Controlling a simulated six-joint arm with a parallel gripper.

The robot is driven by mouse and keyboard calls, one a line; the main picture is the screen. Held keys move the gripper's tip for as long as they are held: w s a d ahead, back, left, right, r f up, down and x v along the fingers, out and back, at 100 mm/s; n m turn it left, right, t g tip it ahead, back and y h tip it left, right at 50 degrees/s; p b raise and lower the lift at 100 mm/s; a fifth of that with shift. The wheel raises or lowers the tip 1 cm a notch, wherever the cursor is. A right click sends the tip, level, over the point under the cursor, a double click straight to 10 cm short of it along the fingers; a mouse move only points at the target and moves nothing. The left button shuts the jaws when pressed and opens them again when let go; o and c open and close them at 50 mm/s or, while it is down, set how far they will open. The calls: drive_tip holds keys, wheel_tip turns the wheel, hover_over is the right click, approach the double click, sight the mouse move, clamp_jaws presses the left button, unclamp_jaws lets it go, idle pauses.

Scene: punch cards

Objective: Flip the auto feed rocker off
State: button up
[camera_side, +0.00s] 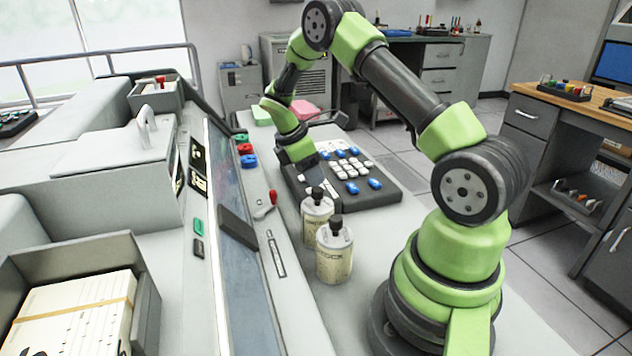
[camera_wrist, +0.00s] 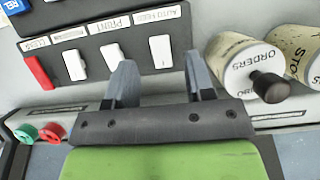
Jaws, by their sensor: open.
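The auto feed rocker (camera_wrist: 160,51) is a white switch on a dark panel, below a partly readable label (camera_wrist: 160,15) beginning "AUTO". Two similar white rockers sit to its left, one under a "PRINT" label (camera_wrist: 115,22). Which way the auto feed rocker is tipped is unclear. My gripper (camera_wrist: 160,72) is open and empty, its two fingers apart just below the rocker in the wrist view.
A red key (camera_wrist: 38,73) is left of the rockers. Two cream bottles with black caps, the nearer (camera_side: 334,257) and the farther (camera_side: 317,218), stand close beside the panel. A console with a red-handled lever (camera_side: 266,205) lies left. The counter in front of the bottles is clear.

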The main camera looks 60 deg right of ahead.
drive_tip(key=shift+x, duration=1.75)
drive_tip(key=shift+c, duration=0.2)
clamp_jaws()
drive_tip(key=shift+s+d+t+y, duration=0.2)
drive_tip(key=shift+t+y, duration=0.5)
drive_tip(key=shift+y, duration=0.1)
drive_tip(key=shift+s+d+f+t+y, duration=0.1)
drive_tip(key=shift+s+d+t+y, duration=0.05)
drive_tip(key=shift+t+y, duration=0.8)
drive_tip(key=shift+o, duration=0.2)
unclamp_jaws()
